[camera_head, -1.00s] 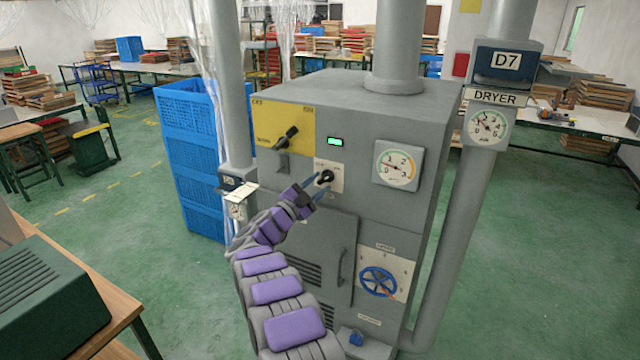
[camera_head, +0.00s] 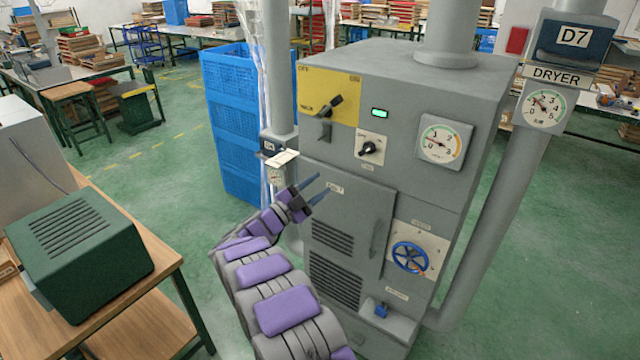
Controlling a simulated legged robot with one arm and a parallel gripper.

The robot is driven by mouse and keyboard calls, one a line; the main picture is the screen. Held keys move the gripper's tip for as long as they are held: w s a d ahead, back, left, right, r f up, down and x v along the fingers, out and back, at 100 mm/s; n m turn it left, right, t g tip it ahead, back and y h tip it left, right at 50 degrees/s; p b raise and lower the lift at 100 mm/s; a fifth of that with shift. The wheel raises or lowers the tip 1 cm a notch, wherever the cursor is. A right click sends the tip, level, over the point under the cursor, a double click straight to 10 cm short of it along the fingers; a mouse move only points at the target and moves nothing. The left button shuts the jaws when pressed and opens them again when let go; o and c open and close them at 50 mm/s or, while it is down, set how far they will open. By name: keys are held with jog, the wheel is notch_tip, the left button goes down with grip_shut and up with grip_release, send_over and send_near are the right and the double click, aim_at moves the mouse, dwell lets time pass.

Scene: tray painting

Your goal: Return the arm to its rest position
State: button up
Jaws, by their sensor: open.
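My gripper (camera_head: 320,190) is at the end of my grey and purple arm, in front of the grey dryer cabinet (camera_head: 455,120). Its two blue fingers are apart and hold nothing. It is below and to the left of the black rotary knob (camera_head: 370,148), apart from it. The fingers overlap the upper left of the cabinet's door (camera_head: 350,215) in the picture; whether they touch it I cannot tell.
A yellow panel with a black switch (camera_head: 331,104), a lit green display (camera_head: 379,113), a gauge (camera_head: 441,142) and a blue handwheel (camera_head: 410,257) are on the cabinet. Blue crates (camera_head: 232,130) stand behind. A wooden table (camera_head: 135,315) with a green box (camera_head: 78,255) is at left.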

jog(key=shift+w, duration=0.1)
jog(key=w+a+r+n+t+y+b, duration=0.1)
jog(key=w+a+r+n+t+y, duration=0.1)
jog(key=w+r+n+y, duration=0.3)
jog(key=w+a+r+n+t+y, duration=0.1)
jog(key=a+r+n+t+y, duration=0.2)
jog(key=y, duration=0.5)
jog(key=s+n+g+y+b, duration=0.1)
jog(key=s+n+g+y, duration=0.4)
jog(key=s+n+y, duration=0.45)
jog(key=s+d+f+g+h, duration=0.2)
jog(key=s+d+f+g, duration=0.2)
jog(key=s, duration=1.3)
jog(key=s+d+f+n+g+h+b, duration=0.1)
jog(key=s+d+f+g, duration=0.3)
jog(key=s, duration=1.4)
jog(key=s+d+f+n+g+h+b, duration=0.1)
jog(key=s+d+f+g+h, duration=0.2)
jog(key=s+d+g, duration=0.3)
jog(key=s+d+f, duration=0.1)
jog(key=s+d, duration=0.4)
jog(key=s, duration=0.7)
jog(key=shift+f+g, duration=0.3)
jog(key=shift+g, duration=0.1)
jog(key=shift+n, duration=0.25)
